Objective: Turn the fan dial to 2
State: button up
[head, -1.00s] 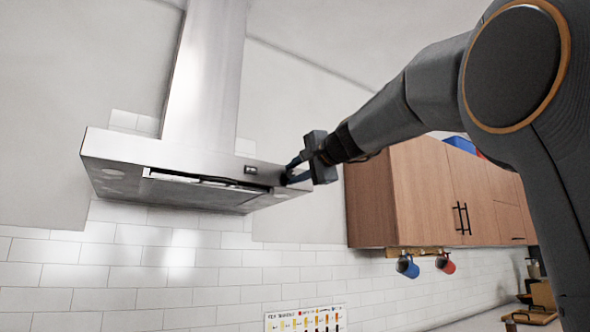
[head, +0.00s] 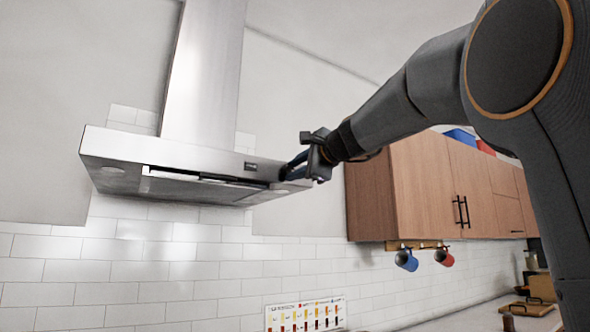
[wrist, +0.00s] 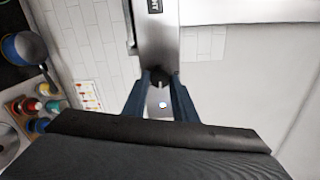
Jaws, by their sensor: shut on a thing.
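The range hood (head: 130,145) is a steel canopy with a chimney, on the wall at the left of the head view. A small dark display (head: 251,166) sits on its front face near the right end. In the wrist view the fan dial (wrist: 160,77) is a dark round knob on the hood's steel front (wrist: 157,45). My gripper (head: 288,172) is at the right end of the hood's front. In the wrist view its blue fingers (wrist: 161,80) are shut on the dial, one on each side. The dial's markings cannot be read.
A wooden wall cabinet (head: 405,190) stands to the right of the hood, beside my arm. A blue mug (head: 406,260) and a red mug (head: 444,257) hang under it. A chart (head: 305,315) is on the tiled wall below.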

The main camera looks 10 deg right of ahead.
jog(key=o, duration=1)
jog(key=shift+o, duration=0.2)
jog(key=shift+s, duration=0.1)
jog(key=b+v, duration=0.2)
jog(key=v, duration=0.5)
jog(key=shift+s, duration=0.3)
jog(key=shift+d, duration=0.15)
